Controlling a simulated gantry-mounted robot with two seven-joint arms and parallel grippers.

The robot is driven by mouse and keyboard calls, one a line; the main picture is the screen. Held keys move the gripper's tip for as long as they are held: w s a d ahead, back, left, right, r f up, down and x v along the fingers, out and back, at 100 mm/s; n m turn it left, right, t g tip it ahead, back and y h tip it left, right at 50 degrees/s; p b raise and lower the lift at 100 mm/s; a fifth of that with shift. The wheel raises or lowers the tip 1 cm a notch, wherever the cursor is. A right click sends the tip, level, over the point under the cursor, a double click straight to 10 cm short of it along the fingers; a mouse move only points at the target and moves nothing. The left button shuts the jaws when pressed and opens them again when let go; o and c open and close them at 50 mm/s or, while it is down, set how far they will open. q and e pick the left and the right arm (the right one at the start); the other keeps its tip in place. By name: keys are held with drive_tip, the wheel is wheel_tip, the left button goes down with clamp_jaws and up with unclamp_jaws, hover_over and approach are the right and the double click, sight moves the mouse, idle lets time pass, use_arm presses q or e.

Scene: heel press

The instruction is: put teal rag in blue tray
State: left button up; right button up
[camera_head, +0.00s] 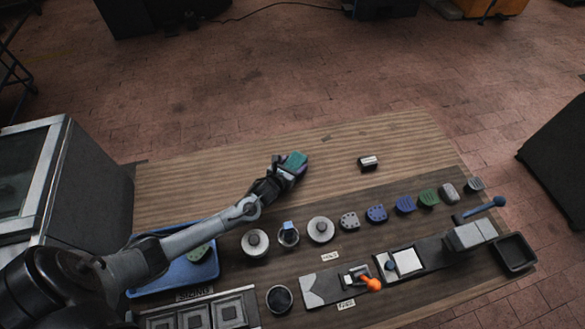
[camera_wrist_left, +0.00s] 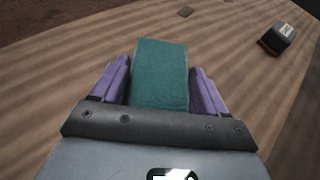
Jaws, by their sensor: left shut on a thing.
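The teal rag (camera_head: 295,160) is a flat, folded piece held over the far middle of the wooden table. It also shows in the left wrist view (camera_wrist_left: 160,75), between two purple finger pads. My left gripper (camera_head: 290,168) is shut on it, with the arm reaching in from the lower left. The blue tray (camera_head: 207,268) lies at the table's left side, partly hidden under my left arm, with a greenish piece inside. My right gripper is not in view.
A small black and white block (camera_head: 369,162) lies right of the gripper. Round pots, coloured pieces, a lever press (camera_head: 470,236) and a black bin (camera_head: 514,252) line the near side. A grey cabinet (camera_head: 95,180) stands left. The table's far strip is mostly clear.

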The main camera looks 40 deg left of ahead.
use_arm(q)
drive_tip(key=shift+r, duration=0.1)
drive_tip(key=o, duration=0.6)
drive_tip(key=shift+f, duration=0.2)
drive_tip(key=o, duration=0.4)
drive_tip(key=shift+o, duration=0.2)
drive_tip(key=shift+r, duration=0.15)
drive_tip(key=shift+s+r, duration=0.1)
drive_tip(key=shift+s, duration=0.1)
drive_tip(key=p+v, duration=0.2)
drive_tip(key=v, duration=0.9)
drive_tip(key=shift+s+r, duration=0.1)
drive_tip(key=shift+s, duration=0.1)
